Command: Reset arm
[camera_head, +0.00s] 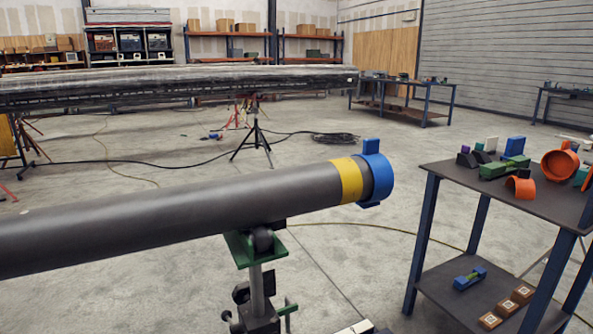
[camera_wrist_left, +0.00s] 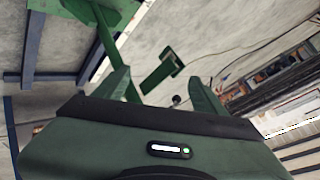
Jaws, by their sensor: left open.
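My left gripper (camera_wrist_left: 163,92) shows in the left wrist view, its two green fingers spread apart with nothing between them. Neither gripper shows in the head view. The long dark grey pipe (camera_head: 170,214) runs from the left edge to the middle of the head view. It has a yellow band (camera_head: 347,180) near its end and a blue ring (camera_head: 378,180) with an upright tab at the end. The pipe rests on a stand with a green bracket (camera_head: 240,251) and a roller.
A dark table (camera_head: 450,174) at the right holds orange rings (camera_head: 559,165), a green block (camera_head: 495,171) and other small parts. Its lower shelf carries a blue-green piece (camera_head: 469,278) and brown blocks. In the left wrist view, a green T-shaped piece (camera_wrist_left: 163,71) lies beyond the fingers.

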